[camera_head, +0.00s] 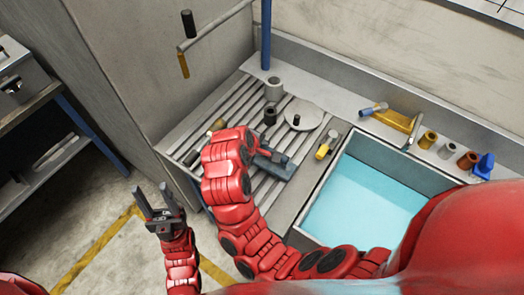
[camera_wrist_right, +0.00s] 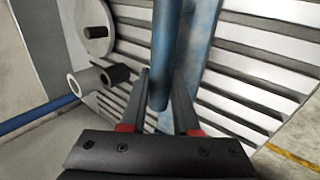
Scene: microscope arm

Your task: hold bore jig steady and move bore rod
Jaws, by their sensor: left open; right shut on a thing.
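My left gripper (camera_head: 157,210) is open and empty, over the floor left of the slotted metal table. My right gripper (camera_head: 268,156) is over the slotted table. In the right wrist view its two fingers (camera_wrist_right: 162,95) stand on either side of a dark blue-grey rod (camera_wrist_right: 160,55), which looks like the bore rod. Behind the rod is a worn blue block (camera_wrist_right: 199,40), which may be the bore jig. A blue-grey block (camera_head: 277,168) shows beside the right gripper in the head view. My right arm hides part of the table.
On the slotted table (camera_head: 231,110) stand a grey hollow cylinder (camera_head: 273,89), a dark cylinder (camera_head: 270,116) and a round plate (camera_head: 311,112) with a black peg. A basin (camera_head: 365,203) of blue liquid lies right. The ledge holds a yellow bracket (camera_head: 392,120) and several small parts.

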